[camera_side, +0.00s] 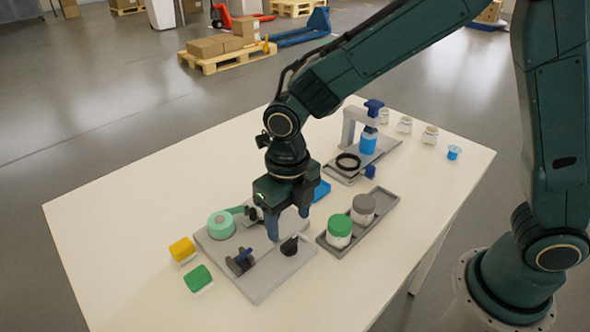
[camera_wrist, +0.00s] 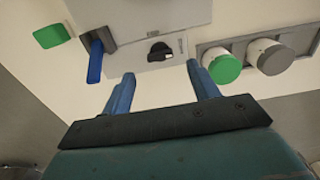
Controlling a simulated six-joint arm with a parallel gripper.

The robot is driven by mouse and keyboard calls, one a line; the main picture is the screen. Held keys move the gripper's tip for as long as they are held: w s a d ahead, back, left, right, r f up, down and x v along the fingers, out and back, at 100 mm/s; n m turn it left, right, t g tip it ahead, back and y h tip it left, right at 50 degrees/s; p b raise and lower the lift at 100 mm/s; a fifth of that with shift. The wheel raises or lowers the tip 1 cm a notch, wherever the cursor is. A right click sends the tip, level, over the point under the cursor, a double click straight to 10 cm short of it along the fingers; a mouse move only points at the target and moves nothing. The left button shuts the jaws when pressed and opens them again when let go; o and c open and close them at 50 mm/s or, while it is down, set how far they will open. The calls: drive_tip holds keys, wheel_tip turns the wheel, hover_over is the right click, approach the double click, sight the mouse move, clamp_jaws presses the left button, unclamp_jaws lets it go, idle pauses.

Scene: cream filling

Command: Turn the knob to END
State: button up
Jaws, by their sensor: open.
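The black knob (camera_side: 290,245) sits on the front right part of a grey plate (camera_side: 262,285). In the wrist view, the knob (camera_wrist: 159,52) shows with a small pale label strip (camera_wrist: 181,46) to its right; its print is too small to read. My gripper (camera_side: 288,227) points down above the plate, its blue fingers apart and empty. In the wrist view, my open gripper (camera_wrist: 161,71) has its two fingers on either side of the knob's line, with the knob beyond the gap between the tips. The knob appears apart from both fingers.
A dark bracket (camera_side: 240,261) and a mint round part (camera_side: 221,224) share the plate. Right of it, a grey tray (camera_side: 378,219) holds a green-lidded jar (camera_side: 340,230) and a grey-lidded jar (camera_side: 363,208). Yellow (camera_side: 182,249) and green (camera_side: 198,278) blocks lie left.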

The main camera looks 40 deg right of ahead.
sight(289, 241)
drive_tip(key=shift+f, duration=2.75)
drive_tip(key=c, duration=1)
